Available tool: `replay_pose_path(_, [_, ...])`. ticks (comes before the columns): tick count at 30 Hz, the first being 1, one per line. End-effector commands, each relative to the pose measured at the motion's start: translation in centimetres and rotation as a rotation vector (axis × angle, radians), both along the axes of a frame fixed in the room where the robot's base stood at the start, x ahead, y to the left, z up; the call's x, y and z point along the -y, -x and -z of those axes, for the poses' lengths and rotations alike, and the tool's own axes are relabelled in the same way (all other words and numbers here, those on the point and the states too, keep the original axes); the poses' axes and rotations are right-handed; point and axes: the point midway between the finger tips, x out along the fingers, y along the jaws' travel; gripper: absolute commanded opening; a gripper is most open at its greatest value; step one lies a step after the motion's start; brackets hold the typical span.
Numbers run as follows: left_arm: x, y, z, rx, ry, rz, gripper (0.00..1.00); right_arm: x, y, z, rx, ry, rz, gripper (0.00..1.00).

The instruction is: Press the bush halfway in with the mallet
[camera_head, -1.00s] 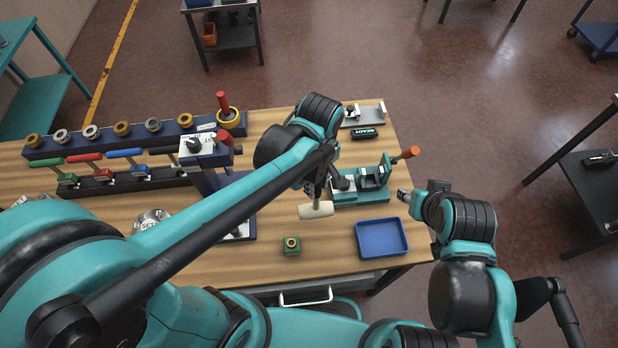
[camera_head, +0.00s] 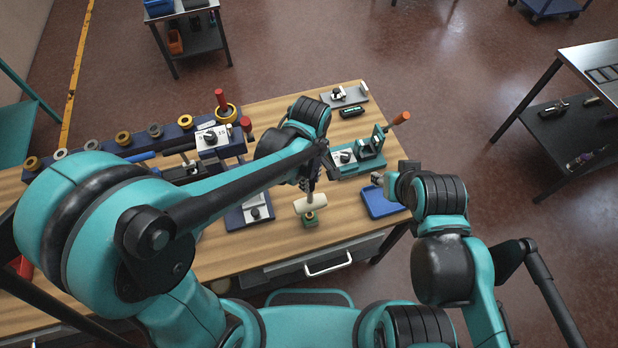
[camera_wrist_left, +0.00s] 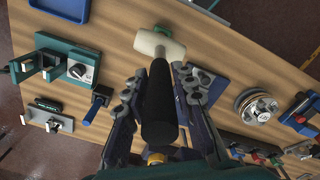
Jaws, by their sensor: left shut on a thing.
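My left gripper (camera_head: 311,183) is shut on the mallet's handle, which is black in the left wrist view (camera_wrist_left: 160,105). The mallet's pale head (camera_head: 310,203) hangs directly over the small green block (camera_head: 310,221) and hides part of it. The brass bush (camera_head: 309,215) shows only as a sliver under the head. I cannot tell whether head and bush touch. In the left wrist view the head (camera_wrist_left: 160,44) also covers most of the green block (camera_wrist_left: 163,31). My right gripper (camera_head: 378,180) is by the blue tray (camera_head: 384,207); its fingers are too small to read.
A teal press fixture with an orange handle (camera_head: 402,118) stands right of the mallet. Bare wood surrounds the green block; the table's front edge is close.

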Motion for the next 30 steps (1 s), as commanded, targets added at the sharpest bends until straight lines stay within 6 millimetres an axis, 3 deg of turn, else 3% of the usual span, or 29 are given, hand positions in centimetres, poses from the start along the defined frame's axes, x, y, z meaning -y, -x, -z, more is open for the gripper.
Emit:
replay_pose_path(8, [0.0,0.0,1.2,0.000,0.000,0.000,0.00,0.0,0.0,1.3,0.000,0.000,0.000,0.40])
replay_pose_path(21, [0.0,0.0,4.9,0.000,0.000,0.000,0.00,0.0,0.0,4.6,0.000,0.000,0.000,0.40])
replay_pose_path(30, [0.0,0.0,5.2,0.000,0.000,0.000,0.00,0.0,0.0,4.8,0.000,0.000,0.000,0.40])
